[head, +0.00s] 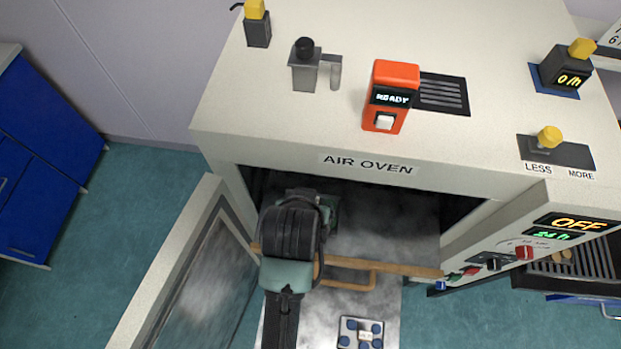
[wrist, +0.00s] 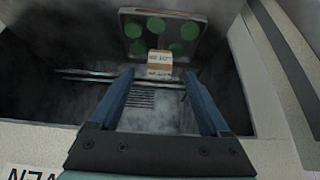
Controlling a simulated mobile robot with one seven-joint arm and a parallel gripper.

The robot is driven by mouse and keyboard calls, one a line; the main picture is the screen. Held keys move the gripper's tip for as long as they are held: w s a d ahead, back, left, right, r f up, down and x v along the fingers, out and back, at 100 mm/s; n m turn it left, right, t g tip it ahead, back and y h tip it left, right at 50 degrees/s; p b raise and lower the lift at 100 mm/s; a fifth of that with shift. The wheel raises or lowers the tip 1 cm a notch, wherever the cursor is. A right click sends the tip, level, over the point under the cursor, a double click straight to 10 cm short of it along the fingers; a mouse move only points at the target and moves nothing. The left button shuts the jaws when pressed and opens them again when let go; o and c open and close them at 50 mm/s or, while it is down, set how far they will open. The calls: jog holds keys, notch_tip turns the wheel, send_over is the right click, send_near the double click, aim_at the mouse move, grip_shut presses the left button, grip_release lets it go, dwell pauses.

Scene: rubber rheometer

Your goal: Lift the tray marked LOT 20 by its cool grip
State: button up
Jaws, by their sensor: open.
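The tray (wrist: 172,28) is a grey plate with several green discs, seen inside the oven at the top of the wrist view. An orange-and-white tag (wrist: 160,57) at its near edge seems to read LOT 20, though the print is small. My gripper (wrist: 158,78) is open and empty, its two blue fingers pointing at the tray's near edge, with the tag showing between and just beyond the fingertips. I cannot tell how far below the fingers the tag lies. In the head view my arm reaches into the oven and hides the fingers and this tray.
The air oven (head: 368,164) has its door (head: 178,270) swung open at left. A tan rail with a handle (head: 350,285) crosses the oven's front. Another tray with blue discs (head: 361,332) lies in front, below the rail. An orange READY box (head: 391,95) stands on top. Haze partly veils the oven inside.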

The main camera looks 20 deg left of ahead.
aim_at(336, 201)
jog(key=shift+p+x, duration=0.9)
jog(key=shift+x, duration=2.2)
jog(key=shift+s, duration=0.1)
grip_shut()
